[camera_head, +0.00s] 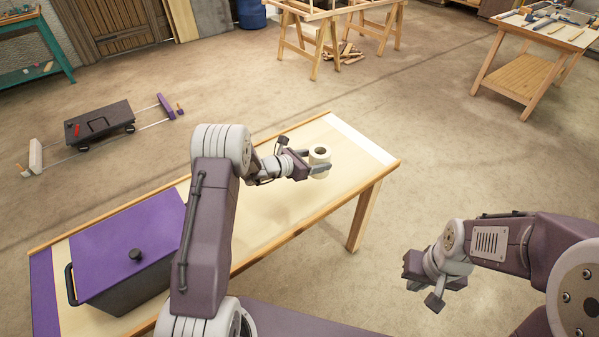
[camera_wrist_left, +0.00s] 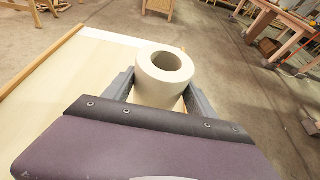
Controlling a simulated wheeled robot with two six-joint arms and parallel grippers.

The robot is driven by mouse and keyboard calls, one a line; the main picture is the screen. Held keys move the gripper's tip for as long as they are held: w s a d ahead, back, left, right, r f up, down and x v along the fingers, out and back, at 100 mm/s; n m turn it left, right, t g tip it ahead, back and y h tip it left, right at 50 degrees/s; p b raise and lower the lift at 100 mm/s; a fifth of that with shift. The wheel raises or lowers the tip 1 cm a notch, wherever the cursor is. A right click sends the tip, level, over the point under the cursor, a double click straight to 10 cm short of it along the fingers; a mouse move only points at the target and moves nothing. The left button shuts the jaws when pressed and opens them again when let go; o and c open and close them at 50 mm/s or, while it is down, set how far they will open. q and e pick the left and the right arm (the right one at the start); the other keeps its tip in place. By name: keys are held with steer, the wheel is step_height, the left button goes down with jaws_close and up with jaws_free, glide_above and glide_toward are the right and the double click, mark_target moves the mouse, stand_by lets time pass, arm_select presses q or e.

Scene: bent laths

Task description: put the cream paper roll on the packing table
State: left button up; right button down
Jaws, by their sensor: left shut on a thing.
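The cream paper roll (camera_head: 319,158) is upright between the fingers of my left gripper (camera_head: 318,170), which is shut on it. In the left wrist view the roll (camera_wrist_left: 164,78) shows its round hole, with a finger on either side. The roll is over the far right part of the packing table (camera_head: 285,212), near the white end strip. I cannot tell whether its underside touches the top. My right gripper (camera_head: 420,285) is to the right of the table, over the floor; its fingers are not clear enough to tell if they are open.
A dark box with a purple lid (camera_head: 130,245) stands on the table's near left part. A black cart (camera_head: 100,125) is on the floor at left. Trestles (camera_head: 338,30) and a tool bench (camera_head: 535,60) stand at the back. The table's white end strip (camera_head: 360,138) is clear.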

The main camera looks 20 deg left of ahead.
arm_select(q)
steer(key=shift+s+a+f, duration=0.3)
steer(key=shift+a+f, duration=0.75)
steer(key=shift+f, duration=0.3)
steer(key=shift+s+a+f, duration=0.35)
steer(key=shift+a+f, duration=0.65)
steer(key=shift+f, duration=0.35)
steer(key=shift+s+a+f, duration=0.3)
steer(key=shift+a+f, duration=0.75)
steer(key=shift+f, duration=0.3)
steer(key=o, duration=1.5)
steer(key=shift+c, duration=0.2)
